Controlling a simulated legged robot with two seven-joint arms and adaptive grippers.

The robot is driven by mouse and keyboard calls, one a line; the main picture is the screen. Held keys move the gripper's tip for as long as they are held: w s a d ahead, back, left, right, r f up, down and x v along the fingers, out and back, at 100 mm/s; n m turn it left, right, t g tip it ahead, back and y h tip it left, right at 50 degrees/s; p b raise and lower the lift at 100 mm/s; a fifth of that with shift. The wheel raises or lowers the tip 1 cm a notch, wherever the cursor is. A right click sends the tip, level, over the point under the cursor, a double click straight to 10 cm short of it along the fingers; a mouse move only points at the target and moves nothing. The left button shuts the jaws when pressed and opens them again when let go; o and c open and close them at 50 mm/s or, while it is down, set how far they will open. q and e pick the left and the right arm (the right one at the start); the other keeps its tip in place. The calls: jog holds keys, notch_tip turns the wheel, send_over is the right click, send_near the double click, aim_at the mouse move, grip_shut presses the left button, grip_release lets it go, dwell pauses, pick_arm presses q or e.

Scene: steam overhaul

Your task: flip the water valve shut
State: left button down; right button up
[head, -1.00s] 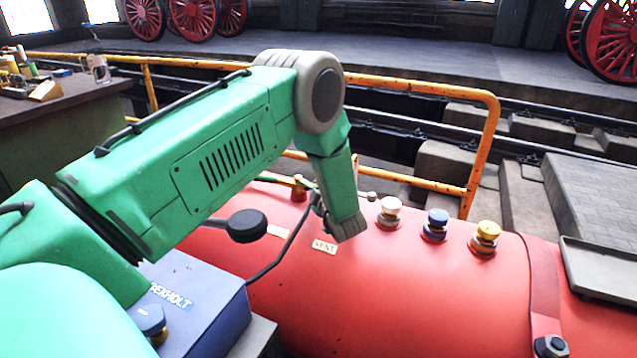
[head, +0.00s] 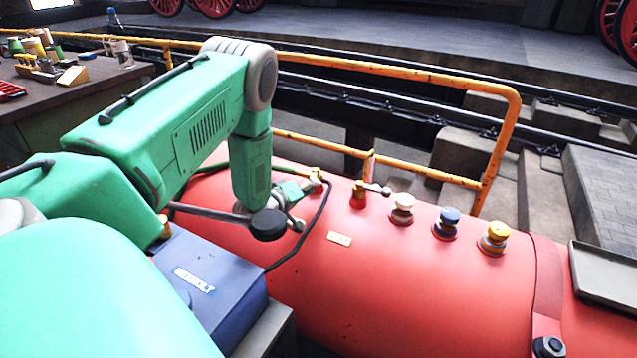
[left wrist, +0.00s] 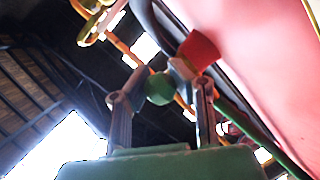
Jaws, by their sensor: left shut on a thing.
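My left gripper (head: 288,207) is low over the red boiler (head: 390,290), at the end of the green arm. In the left wrist view its two fingers (left wrist: 160,92) are closed on a green rounded knob (left wrist: 159,89). In the head view a green piece (head: 291,191) shows at the gripper, beside a small brass-coloured fitting (head: 315,180) on the boiler. I cannot tell the exact lever angle, as the gripper partly hides it. Another valve (head: 358,196) with a red base and a silver ball-ended lever stands to the right, apart from the gripper. My right gripper is out of view.
White (head: 402,208), blue (head: 447,223) and yellow (head: 494,237) capped fittings stand on the boiler to the right. A blue box (head: 215,275) is at the near left. An orange railing (head: 400,72) runs behind. A black cable lies over the boiler.

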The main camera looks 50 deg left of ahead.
pick_arm(q)
jog(key=shift+s+a+f+m+g+h, duration=0.1)
jog(key=shift+s+a+m+h, duration=0.25)
jog(key=shift+m+h, duration=0.4)
jog(key=shift+s+a+f+m+g+h, duration=0.1)
jog(key=shift+s+a+m+h, duration=0.15)
jog(key=shift+m+h, duration=0.45)
jog(key=shift+s+a+f+m+g+h, duration=0.1)
jog(key=shift+s+a+m+h, duration=0.25)
jog(key=shift+h, duration=0.7)
jog(key=shift+a, duration=0.25)
jog(key=c, duration=1.5)
grip_release()
jog(key=shift+c, duration=0.2)
jog(key=shift+o, duration=1.4)
jog(key=shift+s+a+r, duration=0.1)
jog(key=shift+s+r, duration=0.05)
jog(key=shift+r, duration=0.1)
jog(key=shift+w+f, duration=0.1)
jog(key=shift+w, duration=0.1)
jog(key=v, duration=0.7)
jog(key=shift+s+a, duration=0.25)
jog(key=shift+s, duration=0.1)
